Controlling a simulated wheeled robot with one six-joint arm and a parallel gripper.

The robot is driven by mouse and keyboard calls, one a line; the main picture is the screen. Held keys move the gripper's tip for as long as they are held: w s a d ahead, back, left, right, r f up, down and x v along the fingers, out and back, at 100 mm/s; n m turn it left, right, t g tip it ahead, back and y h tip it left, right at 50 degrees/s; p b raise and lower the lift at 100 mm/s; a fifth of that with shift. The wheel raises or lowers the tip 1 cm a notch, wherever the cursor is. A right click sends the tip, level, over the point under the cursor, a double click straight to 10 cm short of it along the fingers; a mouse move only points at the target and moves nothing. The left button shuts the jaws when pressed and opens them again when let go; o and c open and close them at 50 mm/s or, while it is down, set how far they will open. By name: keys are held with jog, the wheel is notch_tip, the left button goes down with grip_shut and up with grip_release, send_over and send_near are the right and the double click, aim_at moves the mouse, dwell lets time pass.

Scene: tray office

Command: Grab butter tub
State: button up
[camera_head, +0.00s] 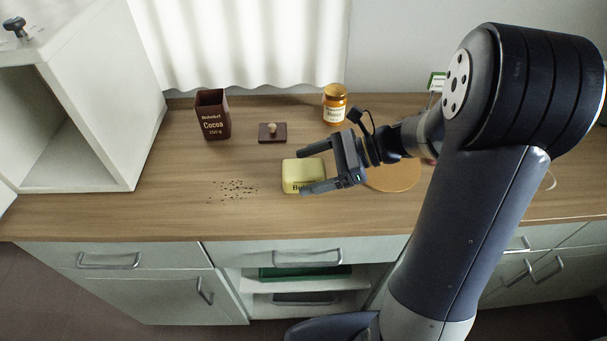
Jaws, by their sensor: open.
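The butter tub (290,172) is a pale yellow block-shaped tub with dark lettering on its front, standing on the wooden counter near the middle. My gripper (301,172) reaches in from the right with its jaws open. One finger lies along the back side of the tub and the other along its front, covering part of the lettering. Whether the fingers touch the tub cannot be told.
A brown cocoa box (213,115) and a small dark lid with a knob (272,133) stand behind. A honey jar (335,104) stands at the back. Dark crumbs (233,188) lie left of the tub. A round board (398,177) lies right. A white open cabinet (92,122) stands left.

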jog(key=shift+x, duration=0.9)
jog(key=c, duration=1.2)
